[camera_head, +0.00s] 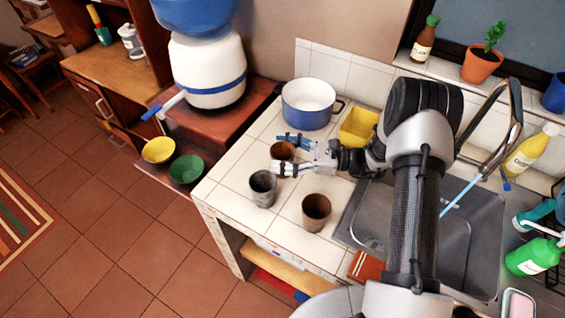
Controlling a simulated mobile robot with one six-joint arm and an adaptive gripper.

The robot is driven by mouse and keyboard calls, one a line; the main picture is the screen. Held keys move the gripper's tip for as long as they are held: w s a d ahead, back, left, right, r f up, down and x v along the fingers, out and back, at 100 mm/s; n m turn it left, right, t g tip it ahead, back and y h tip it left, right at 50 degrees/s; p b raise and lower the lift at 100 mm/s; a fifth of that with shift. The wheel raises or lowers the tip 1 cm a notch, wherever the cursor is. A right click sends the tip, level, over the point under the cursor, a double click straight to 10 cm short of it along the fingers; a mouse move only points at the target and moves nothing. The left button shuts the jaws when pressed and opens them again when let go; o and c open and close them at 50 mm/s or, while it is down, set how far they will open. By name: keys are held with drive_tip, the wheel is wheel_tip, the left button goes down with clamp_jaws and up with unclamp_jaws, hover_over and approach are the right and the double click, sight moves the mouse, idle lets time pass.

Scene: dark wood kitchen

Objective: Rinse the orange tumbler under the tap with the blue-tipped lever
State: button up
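A brown-orange tumbler (282,151) stands on the white tiled counter, between the spread fingers of my gripper (279,153). My gripper is open, one finger on the far side and one on the near side; I cannot tell whether they touch the tumbler. The tall curved tap (516,108) rises behind the sink (482,220) at right, with a small blue tip (506,186) beside its spout. A light blue stream (460,195) runs from the spout into the sink, partly hidden by my arm.
A grey tumbler (262,188) and a brown tumbler (316,212) stand close in front of my gripper. A blue-white pot (309,105) and yellow container (359,127) stand behind. A white dispenser (207,68) with a blue-tipped spout is at left. Bottles crowd the sink's right.

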drive_tip(key=c, duration=0.8)
drive_tip(key=shift+c, duration=0.2)
wheel_tip(320, 180, up, 20)
drive_tip(key=p, duration=0.5)
drive_tip(key=shift+p, duration=0.4)
